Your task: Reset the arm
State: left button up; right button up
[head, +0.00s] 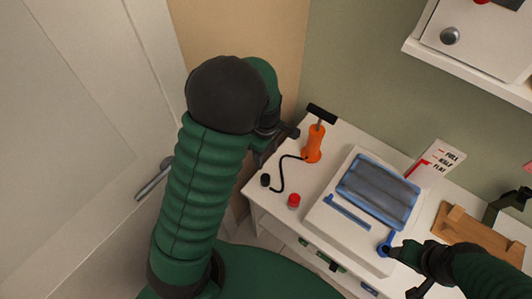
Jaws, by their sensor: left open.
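My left arm (195,185) rises from the bottom, green and ribbed, bent at a dark elbow. My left gripper (285,133) is dark, partly hidden behind the arm, and open near the table's back left corner, beside the orange pump (314,143). No object shows in it. My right gripper (397,254) comes in at the lower right, over the front of the white table. Its dark tip is close to a small blue part (386,242); I cannot tell whether it holds it.
A white table (262,205) bears a red-capped jar (294,201), a black hose (279,180), a white tray (335,229) with a blue panel (379,190), and a wooden piece (462,225). A white door (85,150) stands left; a wall cabinet (480,38) hangs upper right.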

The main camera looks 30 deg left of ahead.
pick_arm(q)
jog(key=shift+s, duration=0.1)
dwell(0.3)
jog(key=s+d+r+m+t, duration=0.1)
jog(key=s+d+r+m, duration=0.1)
jog(key=m, duration=0.6)
jog(key=s+d+r+m+t, duration=0.1)
jog(key=s+d+r+m, duration=0.2)
jog(key=s+d+m, duration=0.2)
jog(key=s+m, duration=0.2)
jog(key=m, duration=0.2)
jog(key=shift+t, duration=0.3)
jog(key=shift+s+r, duration=0.1)
jog(key=shift+s, duration=0.05)
